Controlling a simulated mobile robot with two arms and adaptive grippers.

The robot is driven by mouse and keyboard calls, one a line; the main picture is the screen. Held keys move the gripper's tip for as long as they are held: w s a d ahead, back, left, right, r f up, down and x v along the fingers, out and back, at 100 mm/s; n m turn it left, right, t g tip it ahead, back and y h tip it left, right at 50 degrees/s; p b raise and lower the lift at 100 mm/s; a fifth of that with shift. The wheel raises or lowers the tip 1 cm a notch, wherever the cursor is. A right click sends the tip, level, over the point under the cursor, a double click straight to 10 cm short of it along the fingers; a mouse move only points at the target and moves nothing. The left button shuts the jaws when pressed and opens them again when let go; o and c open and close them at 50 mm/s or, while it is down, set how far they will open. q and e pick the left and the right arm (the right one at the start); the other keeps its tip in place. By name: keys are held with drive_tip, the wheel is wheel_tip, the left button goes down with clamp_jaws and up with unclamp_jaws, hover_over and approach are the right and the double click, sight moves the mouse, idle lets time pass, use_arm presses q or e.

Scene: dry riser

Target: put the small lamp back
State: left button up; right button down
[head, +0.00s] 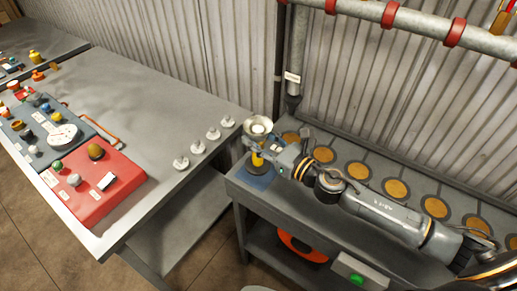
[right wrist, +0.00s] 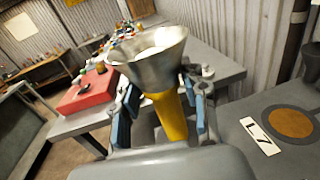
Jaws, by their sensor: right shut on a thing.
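The small lamp has a flared silver head (head: 258,126) and a yellow body (head: 257,160). It stands upright at the left end of the riser bench, over a dark blue patch (head: 254,181). My right gripper (head: 264,150) is shut on it from the right. In the right wrist view the lamp (right wrist: 172,115) rises between the blue-padded fingers (right wrist: 165,108), with its wide silver mouth up. Its foot is hidden there by the gripper body. I cannot tell whether it touches the patch. My left gripper is not in view.
The riser bench (head: 235,190) has several orange discs (head: 357,171) along it. A grey pipe (head: 400,17) with red bands runs above. On the left, a grey table (head: 150,100) holds a red control box (head: 95,190) and several small white-topped pegs (head: 197,147). A gap separates the two.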

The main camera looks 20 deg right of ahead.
drive_tip(key=shift+w+d+f, duration=0.25)
drive_tip(key=shift+w+f, duration=0.7)
drive_tip(key=shift+w, duration=0.05)
drive_tip(key=shift+w+f+b, duration=0.2)
drive_tip(key=shift+f+b, duration=0.45)
drive_tip(key=shift+f, duration=1.1)
drive_tip(key=shift+f, duration=0.1)
drive_tip(key=c, duration=1.1)
unclamp_jaws()
drive_tip(key=shift+f, duration=0.15)
drive_tip(key=o, duration=0.4)
drive_tip(key=shift+s, duration=0.1)
